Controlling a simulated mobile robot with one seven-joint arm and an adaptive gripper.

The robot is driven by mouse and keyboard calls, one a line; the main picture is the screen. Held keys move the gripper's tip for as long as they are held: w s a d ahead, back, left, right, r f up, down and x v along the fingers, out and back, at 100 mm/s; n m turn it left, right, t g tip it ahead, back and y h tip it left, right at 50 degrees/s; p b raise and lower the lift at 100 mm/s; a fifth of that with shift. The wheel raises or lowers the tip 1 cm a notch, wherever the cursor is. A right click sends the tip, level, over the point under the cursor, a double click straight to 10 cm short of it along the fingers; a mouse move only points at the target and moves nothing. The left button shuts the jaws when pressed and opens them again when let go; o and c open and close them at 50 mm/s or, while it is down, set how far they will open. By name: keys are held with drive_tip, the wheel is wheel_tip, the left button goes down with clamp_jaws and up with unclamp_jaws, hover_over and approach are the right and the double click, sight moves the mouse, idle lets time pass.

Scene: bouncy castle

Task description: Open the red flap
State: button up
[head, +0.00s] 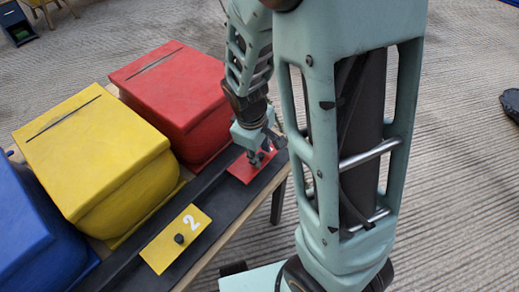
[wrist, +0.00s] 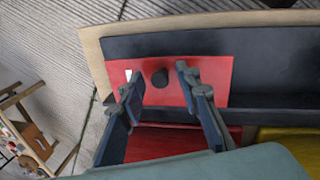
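The red flap (head: 243,170) is a flat red panel set in a black strip in front of the red box (head: 185,90). In the wrist view the flap (wrist: 213,72) has a dark round knob (wrist: 160,78) and part of a white mark at its left. My gripper (head: 259,157) is over the flap and hides much of it in the head view. In the wrist view my gripper (wrist: 158,80) is open, with its fingers on either side of the knob. I cannot tell whether they touch it. The flap looks flat in the strip.
A yellow flap (head: 168,250) marked 2, with its own knob, lies in the same strip. A yellow box (head: 95,150) and a blue box (head: 35,230) stand to the left of the red box. A wooden frame (wrist: 38,140) stands on the floor in the wrist view.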

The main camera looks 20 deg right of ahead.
clamp_jaws()
drive_tip(key=p, duration=0.1)
drive_tip(key=r+g+h+p, duration=0.1)
drive_tip(key=p, duration=0.1)
drive_tip(key=shift+w+a+r, duration=0.15)
drive_tip(key=shift+w+a, duration=0.05)
drive_tip(key=shift+w, duration=0.1)
drive_tip(key=g+p, duration=0.1)
drive_tip(key=g+h+p, duration=0.1)
drive_tip(key=p, duration=0.1)
drive_tip(key=shift+w+a+r, duration=0.25)
drive_tip(key=shift+w+r, duration=0.1)
drive_tip(key=shift+w, duration=0.05)
drive_tip(key=shift+w+a+n+g+h+p, duration=0.15)
drive_tip(key=shift+n+g+h+p, duration=0.15)
drive_tip(key=shift+p, duration=0.2)
